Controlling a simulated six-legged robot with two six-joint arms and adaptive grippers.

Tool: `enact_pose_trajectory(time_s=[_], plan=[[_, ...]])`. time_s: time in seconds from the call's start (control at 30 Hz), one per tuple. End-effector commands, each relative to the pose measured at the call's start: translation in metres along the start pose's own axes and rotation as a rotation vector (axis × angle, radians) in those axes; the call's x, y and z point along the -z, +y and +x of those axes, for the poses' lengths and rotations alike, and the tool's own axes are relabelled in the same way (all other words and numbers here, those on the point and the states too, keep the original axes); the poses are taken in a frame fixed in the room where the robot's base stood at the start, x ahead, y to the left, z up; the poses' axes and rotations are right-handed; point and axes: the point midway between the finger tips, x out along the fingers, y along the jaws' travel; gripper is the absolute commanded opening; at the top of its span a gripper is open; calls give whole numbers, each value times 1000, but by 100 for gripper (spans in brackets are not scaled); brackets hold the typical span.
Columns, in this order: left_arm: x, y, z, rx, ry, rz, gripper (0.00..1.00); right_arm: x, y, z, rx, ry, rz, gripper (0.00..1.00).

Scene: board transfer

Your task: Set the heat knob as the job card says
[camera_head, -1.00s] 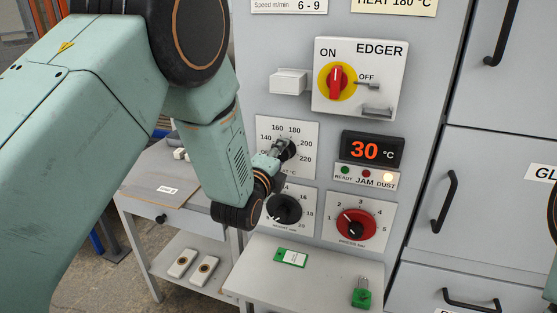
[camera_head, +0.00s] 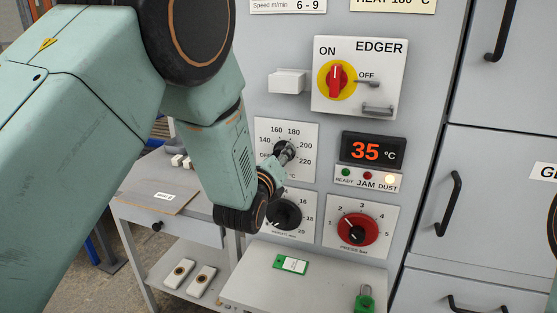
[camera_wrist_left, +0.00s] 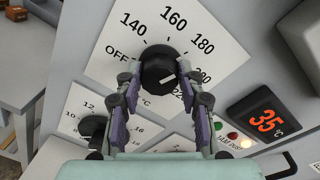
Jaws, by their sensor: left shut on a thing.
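The black heat knob (camera_head: 283,147) sits on a white dial plate (camera_head: 268,127) marked OFF and 140 to 220 °C. My left gripper (camera_head: 284,157) is shut on this knob. In the wrist view its two fingers (camera_wrist_left: 158,88) reach both sides of the knob (camera_wrist_left: 158,66). The white pointer mark there faces the right side of the scale, toward the 200 and 220 marks; the exact setting is unclear. The card at the top (camera_head: 394,5) reads HEAT 180 °C. The red display (camera_head: 372,150) reads 35 °C. My right gripper is out of view.
Below are a black height knob (camera_head: 286,213) and a red press knob (camera_head: 357,229). A red-yellow switch (camera_head: 337,80) points to ON. A lit DUST lamp (camera_head: 390,180) is at right. A green tag (camera_head: 291,265) and green padlock (camera_head: 364,300) are below.

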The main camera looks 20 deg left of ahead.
Motion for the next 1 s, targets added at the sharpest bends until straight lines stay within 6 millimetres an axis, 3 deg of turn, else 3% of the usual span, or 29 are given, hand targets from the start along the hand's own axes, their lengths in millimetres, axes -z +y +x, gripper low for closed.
enact_pose_trajectory(time_s=[0.6,0.63,0.87,1.0], plan=[[4,2,-1,-4,7,38,7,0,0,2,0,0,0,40],[4,2,-1,-4,7,38,41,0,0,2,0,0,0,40],[2,1,-1,-3,4,36,60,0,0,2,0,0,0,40],[2,1,0,-3,2,36,62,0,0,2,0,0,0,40]])
